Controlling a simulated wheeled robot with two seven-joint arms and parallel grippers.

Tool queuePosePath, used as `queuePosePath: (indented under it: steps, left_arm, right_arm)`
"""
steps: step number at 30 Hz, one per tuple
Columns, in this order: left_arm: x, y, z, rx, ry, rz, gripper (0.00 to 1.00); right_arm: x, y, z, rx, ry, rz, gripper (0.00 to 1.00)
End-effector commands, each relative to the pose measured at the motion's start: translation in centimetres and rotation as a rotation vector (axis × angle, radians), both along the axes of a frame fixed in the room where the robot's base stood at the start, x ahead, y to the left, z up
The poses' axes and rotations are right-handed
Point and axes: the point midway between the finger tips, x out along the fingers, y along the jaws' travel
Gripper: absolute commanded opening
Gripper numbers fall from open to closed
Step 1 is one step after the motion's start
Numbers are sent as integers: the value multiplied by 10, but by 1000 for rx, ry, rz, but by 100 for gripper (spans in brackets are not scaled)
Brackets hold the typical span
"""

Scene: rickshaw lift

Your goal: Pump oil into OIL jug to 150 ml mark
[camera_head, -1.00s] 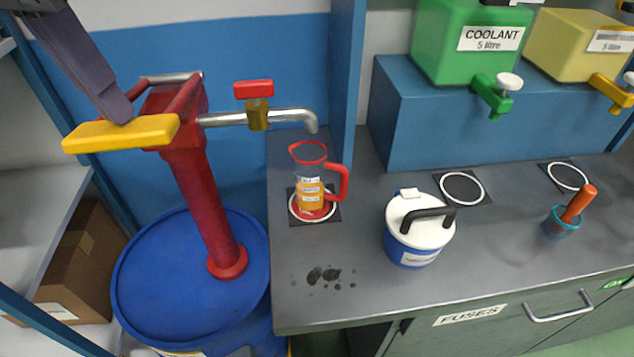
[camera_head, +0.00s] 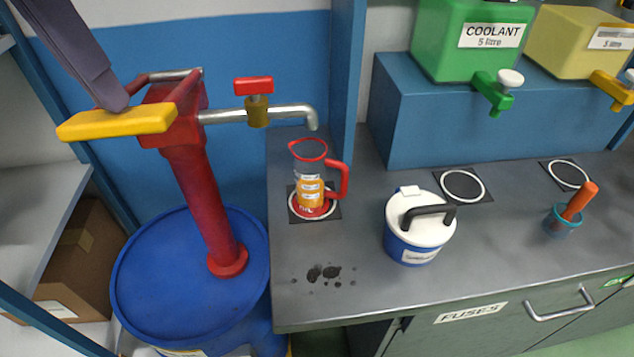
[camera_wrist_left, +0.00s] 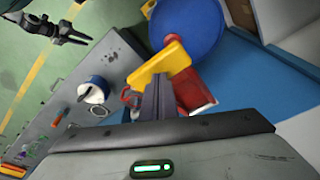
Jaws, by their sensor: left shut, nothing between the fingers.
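The red hand pump (camera_head: 200,180) stands on the blue drum. Its yellow handle (camera_head: 118,122) sticks out to the left. My left gripper (camera_head: 115,106) is shut and empty, its fingertips at the top of the handle; they also show by the handle (camera_wrist_left: 163,62) in the left wrist view. The clear OIL jug (camera_head: 311,180) with red rim and handle stands upright on a ringed mat under the metal spout (camera_head: 312,120). Orange oil fills its lower part; the marks are too small to read. My right gripper (camera_wrist_left: 82,38) looks open, away from the pump.
A red-handled valve (camera_head: 256,95) sits on the spout pipe. A blue canister (camera_head: 412,245) with white lid and a small cup (camera_head: 562,222) with an orange handle stand on the bench. Dark spots (camera_head: 325,274) mark the bench front. Green COOLANT (camera_head: 465,45) and yellow tanks stand behind.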

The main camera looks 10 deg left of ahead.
Motion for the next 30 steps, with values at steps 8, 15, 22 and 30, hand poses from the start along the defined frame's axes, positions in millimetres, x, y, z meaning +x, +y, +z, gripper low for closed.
queuePosePath:
  steps: [8,15,22,30]
  left_arm:
    - [0,0,-15,1,1,0,0]
    - [0,1,-26,0,1,1,0]
    - [0,0,-37,0,1,1,0]
    - [0,1,-49,0,1,1,0]
  right_arm:
    - [0,0,-6,0,-1,0,31]
    - [0,0,-10,0,-1,0,31]
    - [0,0,-14,0,-1,0,31]
    - [1,0,-19,0,-1,0,31]
